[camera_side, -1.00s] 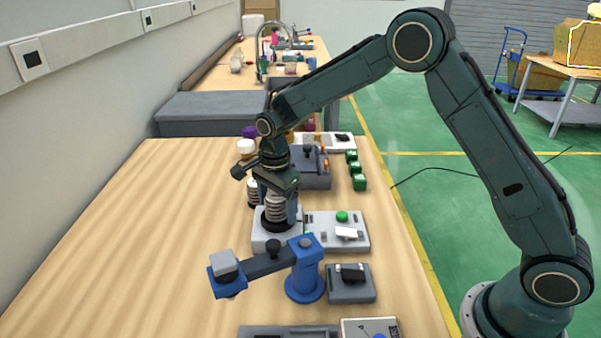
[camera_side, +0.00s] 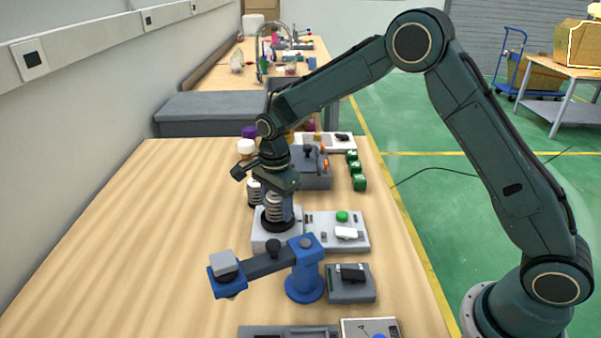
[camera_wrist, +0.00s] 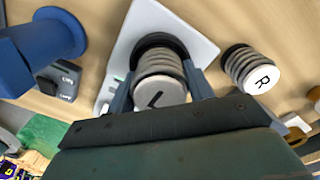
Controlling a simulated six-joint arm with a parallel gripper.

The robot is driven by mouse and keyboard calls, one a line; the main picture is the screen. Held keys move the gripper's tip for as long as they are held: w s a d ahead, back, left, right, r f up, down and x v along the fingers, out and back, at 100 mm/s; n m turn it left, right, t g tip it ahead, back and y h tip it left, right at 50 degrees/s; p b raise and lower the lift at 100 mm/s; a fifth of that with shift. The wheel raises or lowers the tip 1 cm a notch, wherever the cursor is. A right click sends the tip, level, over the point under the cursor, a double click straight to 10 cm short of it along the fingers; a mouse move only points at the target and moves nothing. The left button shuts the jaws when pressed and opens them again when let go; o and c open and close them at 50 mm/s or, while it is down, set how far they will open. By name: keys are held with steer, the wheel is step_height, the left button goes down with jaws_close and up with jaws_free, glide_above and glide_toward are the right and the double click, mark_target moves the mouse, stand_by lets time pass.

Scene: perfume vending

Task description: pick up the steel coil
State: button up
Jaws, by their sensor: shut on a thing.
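A steel coil (camera_side: 275,207) with stacked rings stands upright at the black round seat of a white device (camera_side: 262,240). In the wrist view its top (camera_wrist: 160,92) is pale with a dark L-like mark. My gripper (camera_side: 281,205) points down over this coil. In the wrist view the two fingers of my gripper (camera_wrist: 160,88) lie on either side of the coil, shut on it. A second steel coil (camera_side: 254,194) stands just behind and to the left. In the wrist view this second coil (camera_wrist: 250,70) has a white top marked R and is apart from my fingers.
A blue swing-arm fixture (camera_side: 305,270) stands in front of the white device. A panel with a green button (camera_side: 342,216) is to its right. Green blocks (camera_side: 352,170) and a grey unit (camera_side: 314,170) stand behind. The left of the wooden table (camera_side: 130,240) is clear.

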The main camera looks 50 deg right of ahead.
steer(key=shift+r, duration=0.2)
step_height(320, 180, up, 20)
steer(key=shift+f, duration=0.15)
stand_by(0.5)
stand_by(0.5)
steer(key=w+d+f, duration=0.3)
steer(key=d, duration=0.4)
steer(key=w+d+f, duration=0.2)
steer(key=d, duration=0.5)
step_height(320, 180, down, 16)
steer(key=shift+r, duration=0.1)
steer(key=shift+f, duration=2.1)
steer(key=shift+f, duration=0.15)
